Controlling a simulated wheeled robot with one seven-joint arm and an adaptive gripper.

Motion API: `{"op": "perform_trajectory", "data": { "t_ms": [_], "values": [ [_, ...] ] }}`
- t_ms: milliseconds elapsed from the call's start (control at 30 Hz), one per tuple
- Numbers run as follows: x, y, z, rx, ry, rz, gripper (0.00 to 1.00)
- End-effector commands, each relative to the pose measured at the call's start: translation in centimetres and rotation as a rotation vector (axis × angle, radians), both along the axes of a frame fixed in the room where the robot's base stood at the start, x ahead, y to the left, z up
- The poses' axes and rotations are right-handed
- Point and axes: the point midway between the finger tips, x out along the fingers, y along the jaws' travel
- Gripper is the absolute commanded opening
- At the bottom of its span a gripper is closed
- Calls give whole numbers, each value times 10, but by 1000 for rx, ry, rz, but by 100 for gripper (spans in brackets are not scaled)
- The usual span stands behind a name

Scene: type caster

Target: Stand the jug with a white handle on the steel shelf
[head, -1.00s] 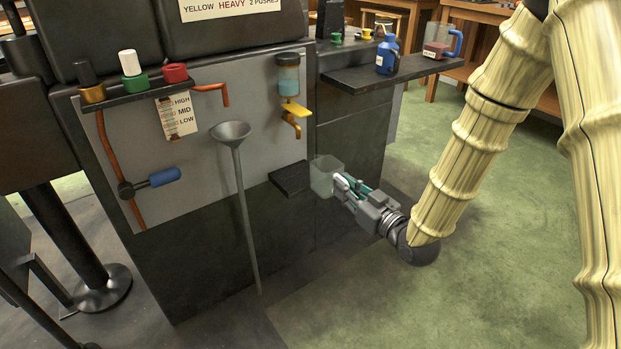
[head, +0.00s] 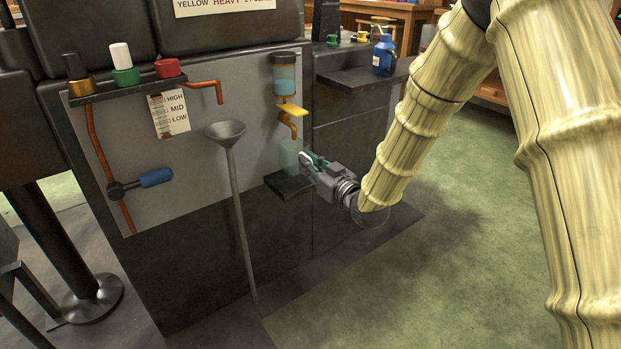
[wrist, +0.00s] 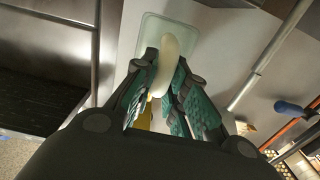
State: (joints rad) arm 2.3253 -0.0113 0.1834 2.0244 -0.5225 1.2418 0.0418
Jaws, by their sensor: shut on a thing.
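My gripper (head: 309,163) is shut on the white handle (wrist: 171,62) of a clear, see-through jug (wrist: 151,35). In the wrist view the handle lies between the fingers and the jug body is beyond them. In the head view the jug is hard to make out at the fingertips. A small dark ledge (head: 284,187) juts from the machine below the yellow tap, just left of and below the gripper. A longer dark side shelf (head: 345,80) is higher at the right. I cannot tell by look which is the steel shelf, or whether the jug touches the ledge.
A blue jug (head: 384,56) stands on the side shelf. The yellow tap (head: 289,117) hangs under a tank above the ledge. A grey funnel (head: 226,130) on a tall pipe stands left of the ledge. Green floor to the right is open.

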Motion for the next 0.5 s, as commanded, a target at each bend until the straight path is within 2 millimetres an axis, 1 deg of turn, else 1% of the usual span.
{"op": "perform_trajectory", "data": {
  "t_ms": [33,133,200,500],
  "values": [
    [-1,-1,-17,-1,5,0,0],
    [-1,-1,-29,-2,5,0,0],
    [-1,-1,-32,-2,4,0,0],
    [-1,-1,-31,-1,3,0,0]
  ]
}}
